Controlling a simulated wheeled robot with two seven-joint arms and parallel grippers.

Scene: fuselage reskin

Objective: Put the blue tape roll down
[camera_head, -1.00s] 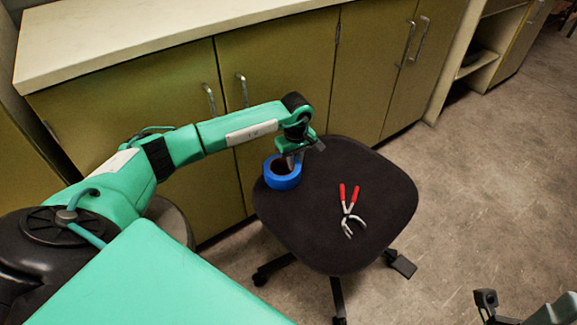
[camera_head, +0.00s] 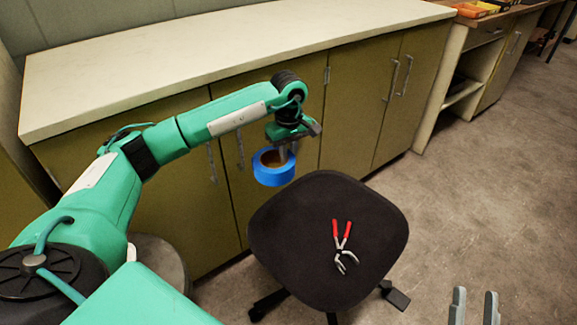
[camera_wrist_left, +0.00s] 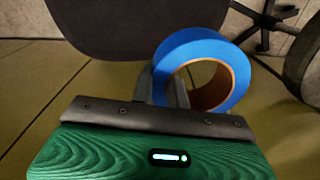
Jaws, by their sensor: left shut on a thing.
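The blue tape roll (camera_head: 273,178) hangs in my left gripper (camera_head: 282,154), above the back left edge of the black chair seat (camera_head: 300,215) and in front of the cabinet doors. My left gripper is shut on the roll's wall, with a finger reaching into its hole. In the left wrist view the roll (camera_wrist_left: 178,50) shows its blue outside and brown core, to the right of the gripper fingers (camera_wrist_left: 162,88). My right gripper (camera_head: 474,308) shows at the bottom right of the head view, with its two grey fingers apart and nothing between them.
Pliers with red handles (camera_head: 342,236) lie on the right half of the seat; its left part is bare. A long pale countertop (camera_head: 200,60) stands behind, clear on top, over olive cabinets (camera_head: 350,105). Open floor (camera_head: 480,190) lies to the right.

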